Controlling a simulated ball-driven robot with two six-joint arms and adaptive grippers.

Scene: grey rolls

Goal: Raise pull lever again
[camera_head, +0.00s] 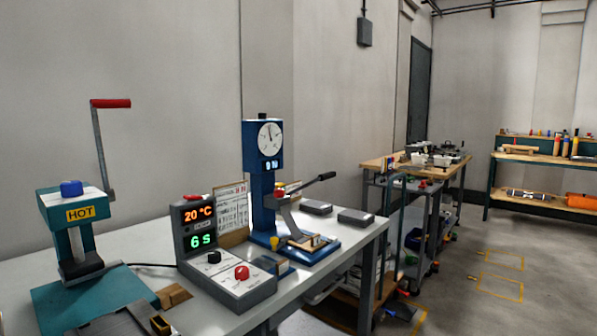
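A teal press (77,238) with a HOT label stands at the left of the bench. Its lever (101,145) points up, with a red grip (110,103) at the top. A blue press (262,190) with a round dial (270,136) stands farther back. Its grey lever (300,190) slants up to the right and ends in a black grip (318,180). I cannot tell from the picture which of the two is the pull lever. Neither of my grippers shows in this view.
A grey control box (228,285) with displays reading 20 °C and 6 s stands between the presses on the bench (345,240). Two grey blocks (356,217) lie at the bench's back right. A cart, another table and shelves stand farther right; the floor there is open.

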